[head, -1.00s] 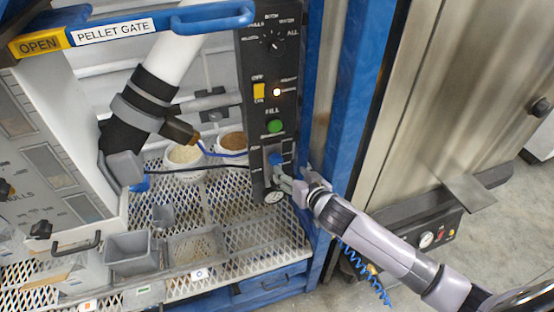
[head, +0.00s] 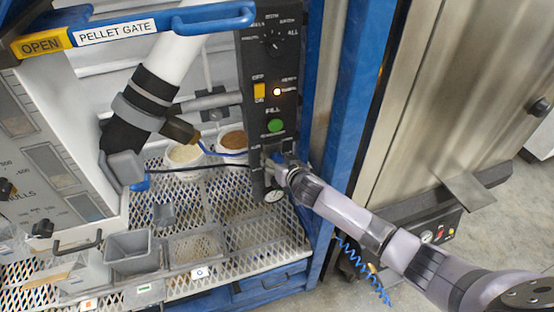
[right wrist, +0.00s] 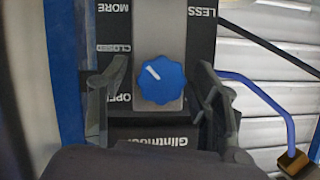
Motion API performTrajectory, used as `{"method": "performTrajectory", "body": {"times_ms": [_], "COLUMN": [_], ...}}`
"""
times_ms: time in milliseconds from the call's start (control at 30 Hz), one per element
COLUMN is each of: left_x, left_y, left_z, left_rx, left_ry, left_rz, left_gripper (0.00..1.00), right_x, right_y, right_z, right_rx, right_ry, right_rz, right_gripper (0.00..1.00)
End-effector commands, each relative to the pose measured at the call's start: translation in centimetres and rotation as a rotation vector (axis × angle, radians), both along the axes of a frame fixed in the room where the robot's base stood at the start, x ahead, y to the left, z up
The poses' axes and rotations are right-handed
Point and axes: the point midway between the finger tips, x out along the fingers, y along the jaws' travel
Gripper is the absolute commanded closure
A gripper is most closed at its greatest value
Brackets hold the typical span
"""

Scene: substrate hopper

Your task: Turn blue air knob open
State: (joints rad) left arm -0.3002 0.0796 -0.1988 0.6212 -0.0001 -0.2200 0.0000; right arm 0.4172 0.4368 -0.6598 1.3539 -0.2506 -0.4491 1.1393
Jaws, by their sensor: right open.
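The blue air knob (right wrist: 162,79) sits on a grey plate of the black panel in the right wrist view. Its white pointer line points up and left, toward the CLOSED label (right wrist: 114,48); the OPEN label (right wrist: 121,98) is lower, partly hidden by a finger. My right gripper (right wrist: 162,72) is open, one finger on each side of the knob, with visible gaps. In the head view my right gripper (head: 274,164) is at the lower part of the control panel (head: 262,105) and mostly covers the knob. My left gripper is out of view.
A round gauge (head: 273,196) sits just below the gripper. A green button (head: 275,126) and a yellow switch (head: 259,90) are above. A blue post (head: 355,110) stands right of the panel. A blue hose (right wrist: 265,98) runs beside it.

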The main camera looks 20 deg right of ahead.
Motion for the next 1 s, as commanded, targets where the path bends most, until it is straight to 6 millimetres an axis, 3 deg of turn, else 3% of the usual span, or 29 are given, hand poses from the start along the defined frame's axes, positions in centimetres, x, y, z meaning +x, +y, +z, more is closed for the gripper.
{"method": "performTrajectory", "body": {"times_ms": [167,900,1000], "left_x": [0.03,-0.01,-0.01], "left_y": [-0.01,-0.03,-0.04], "left_z": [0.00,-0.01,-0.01], "left_rx": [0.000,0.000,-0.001], "left_ry": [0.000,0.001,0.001], "left_rz": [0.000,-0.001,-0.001], "left_gripper": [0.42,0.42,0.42], "right_x": [-0.01,-0.04,-0.05], "right_y": [0.04,0.03,0.04], "right_z": [0.01,0.01,0.00], "right_rx": [0.000,0.000,-0.002], "right_ry": [0.000,0.000,0.000], "right_rz": [0.001,0.001,0.001], "right_gripper": [0.42,0.91,0.91]}}
